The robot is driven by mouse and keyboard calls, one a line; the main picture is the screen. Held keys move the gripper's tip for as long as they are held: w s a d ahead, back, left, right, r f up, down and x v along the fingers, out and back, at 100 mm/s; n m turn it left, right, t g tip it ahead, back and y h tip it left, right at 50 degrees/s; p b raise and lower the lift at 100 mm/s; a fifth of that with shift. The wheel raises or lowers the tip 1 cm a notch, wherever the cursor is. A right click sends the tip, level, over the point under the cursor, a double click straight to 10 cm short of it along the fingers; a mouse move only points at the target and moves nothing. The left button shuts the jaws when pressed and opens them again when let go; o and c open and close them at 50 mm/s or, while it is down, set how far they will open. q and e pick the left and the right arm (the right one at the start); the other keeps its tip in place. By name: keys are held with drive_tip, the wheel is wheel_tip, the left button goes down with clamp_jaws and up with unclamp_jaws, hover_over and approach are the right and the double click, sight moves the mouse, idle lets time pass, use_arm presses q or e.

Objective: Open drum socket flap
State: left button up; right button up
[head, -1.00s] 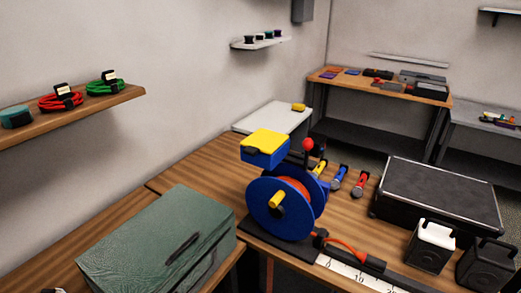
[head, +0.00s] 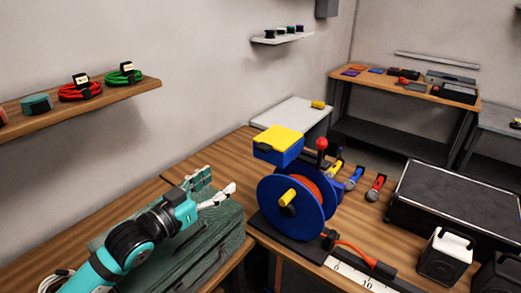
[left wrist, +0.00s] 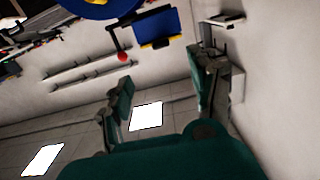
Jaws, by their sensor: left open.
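The cable drum (head: 292,205) is a blue reel with orange cable on it, standing on a black base on the wooden bench. On top sits a blue socket box (head: 275,153) with a yellow flap (head: 277,138), which lies closed over it. My left gripper (head: 217,184) is open and empty, left of the drum and above the green case, apart from the box. In the left wrist view the gripper fingers (left wrist: 163,90) are spread, and the blue socket box (left wrist: 158,27) with its yellow edge shows upside down beyond them. My right gripper is not in view.
A green case (head: 215,245) lies under my left arm. A red-knobbed lever (head: 321,144) stands right behind the socket box. Connectors (head: 375,187), a black case (head: 455,205) and a speaker-like box (head: 443,255) stand to the right. A wall shelf (head: 90,103) holds coiled cables.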

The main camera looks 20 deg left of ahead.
sight(260, 150)
use_arm(q)
drive_tip(key=p+x, duration=0.1)
drive_tip(key=x, duration=0.4)
drive_tip(key=p+x, duration=0.2)
drive_tip(key=x, duration=0.4)
drive_tip(key=p+x, duration=0.1)
drive_tip(key=x, duration=0.5)
drive_tip(key=shift+w+d+r+p, duration=0.1)
drive_tip(key=shift+w+r+p, duration=0.1)
drive_tip(key=shift+r+p, duration=0.15)
drive_tip(key=shift+c, duration=0.3)
clamp_jaws()
